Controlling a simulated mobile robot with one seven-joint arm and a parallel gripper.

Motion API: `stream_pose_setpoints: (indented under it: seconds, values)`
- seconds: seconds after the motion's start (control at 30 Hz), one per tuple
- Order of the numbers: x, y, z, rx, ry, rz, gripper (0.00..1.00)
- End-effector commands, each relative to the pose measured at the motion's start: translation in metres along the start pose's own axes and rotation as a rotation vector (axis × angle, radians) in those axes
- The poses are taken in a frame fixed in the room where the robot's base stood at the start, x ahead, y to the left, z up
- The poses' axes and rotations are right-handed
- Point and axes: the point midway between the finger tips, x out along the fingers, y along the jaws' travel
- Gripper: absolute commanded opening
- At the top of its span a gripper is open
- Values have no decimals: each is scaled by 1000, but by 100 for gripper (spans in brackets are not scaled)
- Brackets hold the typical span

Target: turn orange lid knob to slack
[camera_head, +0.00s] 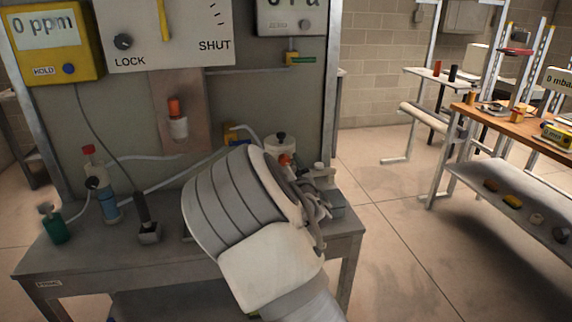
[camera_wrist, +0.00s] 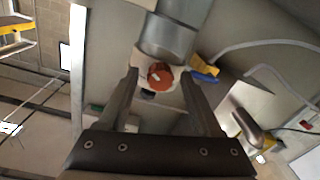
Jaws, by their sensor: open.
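The orange lid knob (camera_wrist: 160,76) is a round orange cap on a pale body in the middle of the wrist view. It also shows in the head view (camera_head: 285,160), partly hidden behind my arm. My gripper (camera_wrist: 158,84) is open, with one finger on each side of the knob in the wrist view. I cannot tell whether either finger touches it. My wrist and arm hide much of the gripper and the knob's surroundings in the head view. No slack mark is readable.
A grey bench (camera_head: 95,262) holds a blue bottle (camera_head: 108,205) and a green container (camera_head: 55,226). A yellow-and-blue fitting (camera_wrist: 203,68) and pipes lie close to the knob. Another orange cap (camera_head: 174,107) is on the upright panel. Open floor (camera_head: 400,250) lies to the right.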

Motion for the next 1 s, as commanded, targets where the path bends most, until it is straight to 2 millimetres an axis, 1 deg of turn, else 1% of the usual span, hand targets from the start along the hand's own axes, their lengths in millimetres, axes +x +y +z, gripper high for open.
stream_pose_setpoints:
  seconds: [0.1,0.13,0.27,0.3,0.37,0.4,0.5,0.77,1.0]
  values:
    - [0,0,0,0,0,0,66]
    - [0,0,0,0,0,0,64]
    - [0,0,0,0,1,0,41]
    - [0,0,0,0,1,0,34]
    - [0,0,0,0,1,0,23]
    - [0,0,0,0,1,0,16]
    - [0,0,0,0,1,0,0]
    - [0,0,0,-6,1,0,0]
    - [0,0,0,-81,1,1,0]
